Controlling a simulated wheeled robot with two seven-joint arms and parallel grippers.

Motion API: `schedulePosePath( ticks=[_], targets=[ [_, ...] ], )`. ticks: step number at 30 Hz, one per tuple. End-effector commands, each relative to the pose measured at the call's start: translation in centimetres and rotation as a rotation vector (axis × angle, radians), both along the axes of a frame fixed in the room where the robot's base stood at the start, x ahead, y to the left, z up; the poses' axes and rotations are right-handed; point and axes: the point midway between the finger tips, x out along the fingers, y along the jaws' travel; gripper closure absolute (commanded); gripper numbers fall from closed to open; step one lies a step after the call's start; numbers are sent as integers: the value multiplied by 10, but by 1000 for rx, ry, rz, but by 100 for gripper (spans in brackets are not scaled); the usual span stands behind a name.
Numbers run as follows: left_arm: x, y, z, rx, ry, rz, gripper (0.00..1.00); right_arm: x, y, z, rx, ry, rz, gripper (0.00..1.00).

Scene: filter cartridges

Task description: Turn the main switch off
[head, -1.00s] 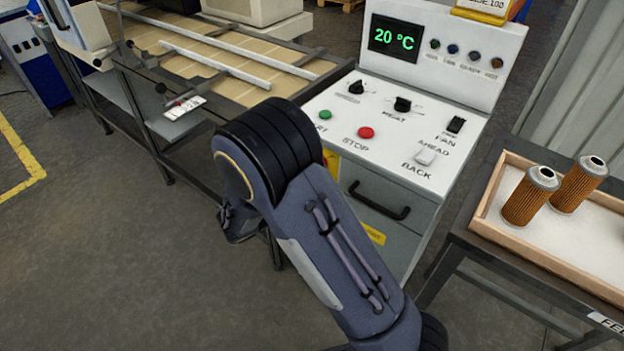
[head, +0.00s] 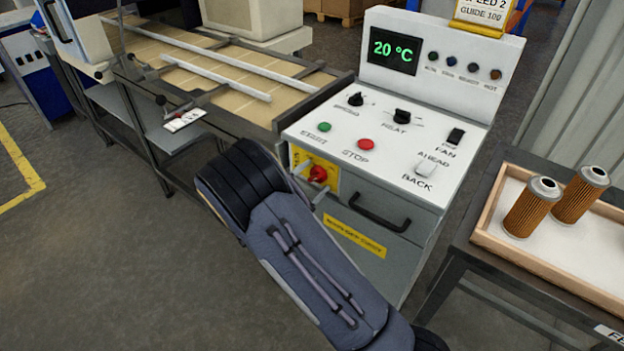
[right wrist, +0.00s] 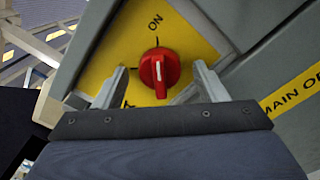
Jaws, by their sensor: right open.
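The main switch (head: 317,174) is a red rotary knob on a yellow plate on the front of the grey machine cabinet. In the right wrist view the red knob (right wrist: 160,72) has a white mark lined up with the tick near the word ON. Another label at the plate's lower left is mostly hidden by a finger. My right gripper (right wrist: 161,68) is open, one finger on each side of the knob, with visible gaps between. In the head view its grey fingertips show beside the knob, partly hidden by my arm. My left gripper is not in view.
Above the switch is a panel (head: 385,150) with green START and red STOP buttons, knobs and rockers; its display reads 20 °C. A drawer handle (head: 380,208) juts out right of the switch. A wooden tray (head: 545,268) with two filter cartridges stands at right. A conveyor (head: 215,80) lies left.

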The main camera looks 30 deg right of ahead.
Motion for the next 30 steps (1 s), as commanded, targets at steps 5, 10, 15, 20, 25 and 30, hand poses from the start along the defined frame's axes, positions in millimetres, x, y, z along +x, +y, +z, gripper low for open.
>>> schedulePosePath(
  ticks=[5,10,15,20,25,30],
  targets=[
    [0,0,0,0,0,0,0,0,0,0,0,-1,0,35],
    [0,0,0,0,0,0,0,0,0,0,0,0,0,57],
    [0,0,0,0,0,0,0,0,0,0,1,0,-1,79],
    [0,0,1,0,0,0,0,0,0,0,-2,6,-1,79],
    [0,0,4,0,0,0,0,0,0,1,-18,43,0,79],
    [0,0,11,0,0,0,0,0,0,2,-55,130,1,79]
  ],
)
